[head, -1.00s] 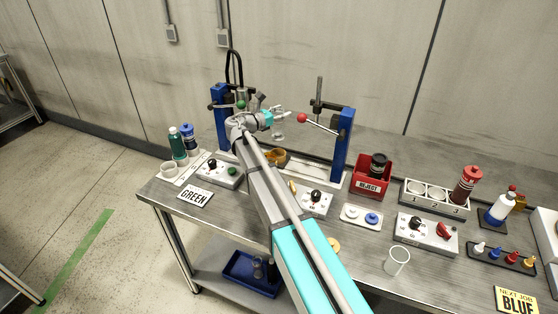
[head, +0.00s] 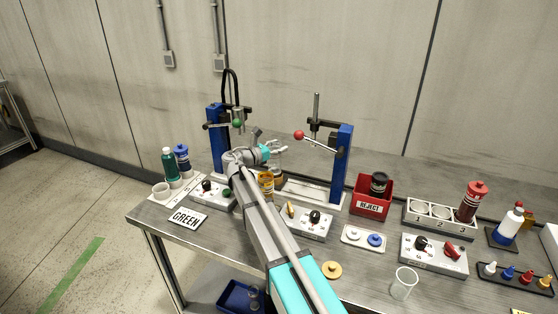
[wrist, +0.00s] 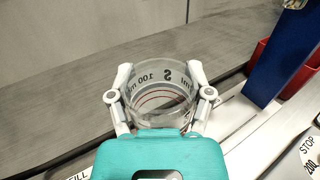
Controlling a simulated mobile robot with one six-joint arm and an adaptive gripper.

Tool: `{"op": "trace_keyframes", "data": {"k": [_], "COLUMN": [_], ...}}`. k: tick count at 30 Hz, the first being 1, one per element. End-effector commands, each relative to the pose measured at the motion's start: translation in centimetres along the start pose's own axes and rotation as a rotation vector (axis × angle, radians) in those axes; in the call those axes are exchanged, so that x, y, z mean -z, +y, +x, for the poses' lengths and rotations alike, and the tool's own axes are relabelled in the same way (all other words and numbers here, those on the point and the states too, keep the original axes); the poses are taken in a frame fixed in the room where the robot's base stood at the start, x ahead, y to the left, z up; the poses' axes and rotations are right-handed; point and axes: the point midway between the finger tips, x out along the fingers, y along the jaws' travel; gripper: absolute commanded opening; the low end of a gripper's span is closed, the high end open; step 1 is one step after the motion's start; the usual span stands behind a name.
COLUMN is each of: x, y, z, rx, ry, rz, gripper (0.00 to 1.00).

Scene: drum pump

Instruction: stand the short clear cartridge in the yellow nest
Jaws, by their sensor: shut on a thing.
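My gripper (head: 277,148) is between the two blue posts, above the white base strip. In the wrist view, my gripper (wrist: 160,97) is shut on a short clear cartridge (wrist: 155,75) marked "S" and "100 ml", with a finger on each side. I look down into its open top, and red lines show through it; its lower end is hidden by my gripper. In the head view the cartridge is too small to make out. A yellow-amber round holder (head: 266,181), probably the yellow nest, shows beside my arm, partly hidden by it.
Blue posts (head: 342,165) with red- and green-knobbed levers flank my gripper. A red reject bin (head: 371,206) stands to the right. Another clear cup (head: 404,283) stands near the bench front. Control boxes (head: 305,221) line the bench before the posts.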

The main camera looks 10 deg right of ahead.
Motion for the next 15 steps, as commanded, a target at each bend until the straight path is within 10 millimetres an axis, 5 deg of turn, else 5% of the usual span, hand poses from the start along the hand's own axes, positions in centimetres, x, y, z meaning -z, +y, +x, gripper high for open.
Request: {"op": "trace_keyframes", "data": {"k": [15], "x": [0.57], "y": [-0.02], "z": [0.05], "rx": [0.001], "ry": [0.0], "rz": [0.0], "gripper": [0.2]}}
